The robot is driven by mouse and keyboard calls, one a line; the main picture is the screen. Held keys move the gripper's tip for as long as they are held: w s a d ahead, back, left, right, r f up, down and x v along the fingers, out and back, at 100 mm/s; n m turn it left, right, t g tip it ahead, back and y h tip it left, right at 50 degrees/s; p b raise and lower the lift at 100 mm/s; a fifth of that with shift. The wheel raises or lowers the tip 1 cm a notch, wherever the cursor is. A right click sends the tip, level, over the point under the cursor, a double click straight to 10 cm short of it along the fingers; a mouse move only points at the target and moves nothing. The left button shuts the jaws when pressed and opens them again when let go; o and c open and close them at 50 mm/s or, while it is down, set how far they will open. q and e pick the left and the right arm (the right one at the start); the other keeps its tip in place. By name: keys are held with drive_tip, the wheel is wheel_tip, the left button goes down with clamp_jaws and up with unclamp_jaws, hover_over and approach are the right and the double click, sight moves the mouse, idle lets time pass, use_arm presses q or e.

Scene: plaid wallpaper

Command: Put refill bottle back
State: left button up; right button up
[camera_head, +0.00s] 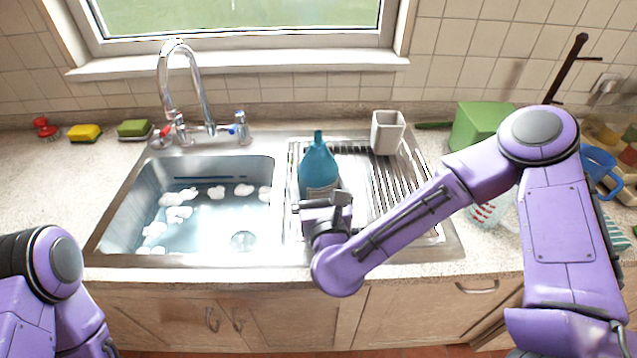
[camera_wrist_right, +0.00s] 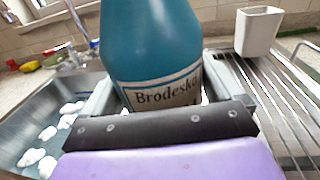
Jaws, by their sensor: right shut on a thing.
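The bottle's base is hidden by the gripper. My left arm shows at the lower left of the head view, but its gripper is out of the picture.
The sink basin (camera_head: 140,215) holds water and foam, with a faucet (camera_head: 190,90) behind it. A white cup (camera_head: 387,132) stands at the back of the drainboard (camera_head: 405,180). A green box (camera_head: 478,122) and a blue mug (camera_head: 598,165) are to the right. Sponges (camera_head: 86,133) lie at the left.

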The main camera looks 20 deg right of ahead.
drive_tip(key=shift+f, duration=0.25)
drive_tip(key=shift+f, duration=0.1)
